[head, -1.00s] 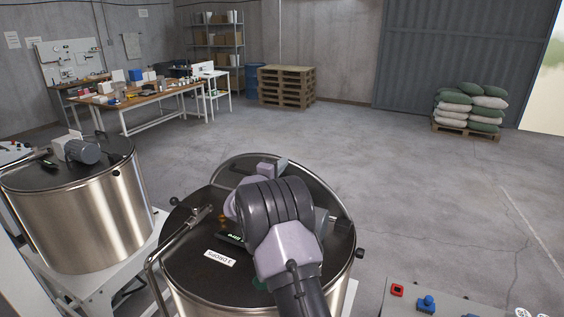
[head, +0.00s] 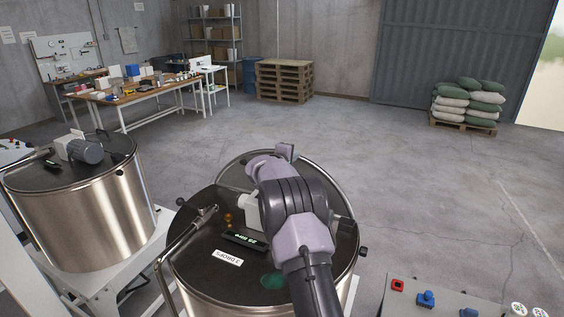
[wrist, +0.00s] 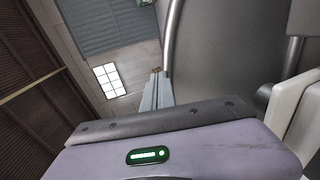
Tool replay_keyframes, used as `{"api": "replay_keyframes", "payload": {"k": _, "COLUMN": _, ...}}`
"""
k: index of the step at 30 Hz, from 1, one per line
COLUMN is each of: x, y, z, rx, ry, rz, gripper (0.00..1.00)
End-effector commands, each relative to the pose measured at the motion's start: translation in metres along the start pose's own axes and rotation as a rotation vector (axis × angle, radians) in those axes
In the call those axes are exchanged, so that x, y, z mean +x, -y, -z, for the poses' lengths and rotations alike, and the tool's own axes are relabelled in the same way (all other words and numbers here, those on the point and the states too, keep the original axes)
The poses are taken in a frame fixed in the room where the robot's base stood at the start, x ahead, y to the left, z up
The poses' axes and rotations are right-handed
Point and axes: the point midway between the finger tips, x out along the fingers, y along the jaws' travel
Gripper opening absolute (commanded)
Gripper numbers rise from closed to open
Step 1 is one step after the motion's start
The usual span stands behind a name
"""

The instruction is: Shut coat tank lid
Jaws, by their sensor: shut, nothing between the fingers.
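The near steel tank (head: 215,285) has a black top with a white label, a small green display and a bent handle rail. A round grey lid (head: 232,172) with a bright rim stands tilted up at its far side, partly hidden by my arm. I cannot tell its exact angle. My gripper (head: 287,152) is at the upper edge of this lid. In the wrist view the shut, empty fingers (wrist: 157,92) lie close beside the lid's curved rim (wrist: 171,45); I cannot tell whether they touch it. The lid's grey face (wrist: 225,50) fills the right side there.
A second steel tank (head: 90,215) with a motor on its flat top stands at the left. A grey panel (head: 450,300) with red and blue controls is at the lower right. A workbench (head: 140,92), pallets (head: 284,80) and sacks (head: 468,103) are far back. The floor beyond is clear.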

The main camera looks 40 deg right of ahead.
Motion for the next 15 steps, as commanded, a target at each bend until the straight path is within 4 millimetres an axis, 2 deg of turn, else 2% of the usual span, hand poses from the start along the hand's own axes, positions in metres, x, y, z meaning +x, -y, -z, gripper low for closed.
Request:
{"api": "replay_keyframes", "payload": {"k": 6, "x": 0.028, "y": 0.003, "z": -0.003, "rx": 0.001, "ry": 0.0, "rz": -0.002, "gripper": 0.0}}
{"api": "replay_keyframes", "payload": {"k": 15, "x": 0.055, "y": 0.005, "z": -0.002, "rx": 0.001, "ry": 0.0, "rz": -0.002, "gripper": 0.0}}
